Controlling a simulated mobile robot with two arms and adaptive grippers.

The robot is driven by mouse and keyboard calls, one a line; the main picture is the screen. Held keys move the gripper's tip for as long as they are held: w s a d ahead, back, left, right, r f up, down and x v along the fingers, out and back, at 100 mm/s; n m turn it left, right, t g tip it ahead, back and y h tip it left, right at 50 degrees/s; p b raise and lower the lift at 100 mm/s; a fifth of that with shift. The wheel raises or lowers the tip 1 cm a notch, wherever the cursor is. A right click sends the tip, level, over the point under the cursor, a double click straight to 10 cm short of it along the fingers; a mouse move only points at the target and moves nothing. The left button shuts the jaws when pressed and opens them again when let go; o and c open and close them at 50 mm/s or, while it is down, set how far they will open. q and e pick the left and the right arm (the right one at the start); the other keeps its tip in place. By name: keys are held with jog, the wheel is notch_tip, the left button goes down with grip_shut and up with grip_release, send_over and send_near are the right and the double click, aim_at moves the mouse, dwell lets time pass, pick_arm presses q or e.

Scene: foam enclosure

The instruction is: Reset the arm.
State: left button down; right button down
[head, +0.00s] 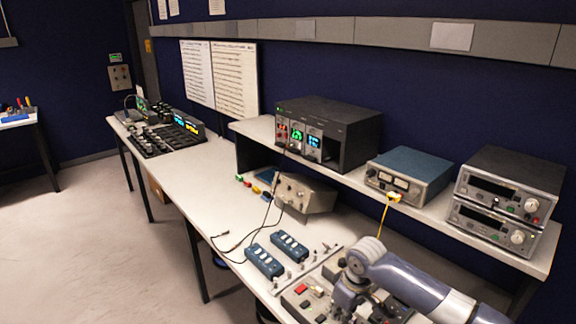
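My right arm comes in from the lower right over the bench. Its gripper (347,300) points down at a grey control panel (298,298) with red and dark buttons near the front of the bench. The fingers are dark and small, and I cannot tell whether they touch the panel or are open or shut. My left arm and gripper are not in view.
The long white bench (178,178) carries two blue switch boxes (265,261), a beige box (304,193) with cables, and a mixer-like console (168,136). A raised shelf (420,208) holds a dark rack (330,128), a blue meter unit (410,172) and stacked grey instruments (500,205).

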jog(key=s+a+f+y, duration=0.1)
jog(key=s+a+f, duration=0.1)
jog(key=s+a, duration=0.45)
jog(key=s+a+f+y, duration=0.15)
jog(key=s+a, duration=0.25)
jog(key=s, duration=0.6)
jog(key=s+d+r+m+t+h, duration=0.25)
jog(key=s+d+m, duration=0.35)
jog(key=s+d, duration=0.85)
notch_tip(320, 180, down, 33)
jog(key=s+g+h+b, duration=0.1)
jog(key=s+g+b, duration=0.1)
jog(key=b, duration=0.5)
jog(key=s+d+f+b, duration=0.1)
jog(key=s+f+b, duration=0.2)
jog(key=s+f, duration=0.5)
jog(key=s+d+f+b, duration=0.2)
jog(key=s+f+b, duration=0.2)
jog(key=s+f, duration=0.5)
jog(key=shift+f+n+g, duration=0.3)
jog(key=shift+f+g, duration=0.15)
jog(key=shift+f, duration=3.15)
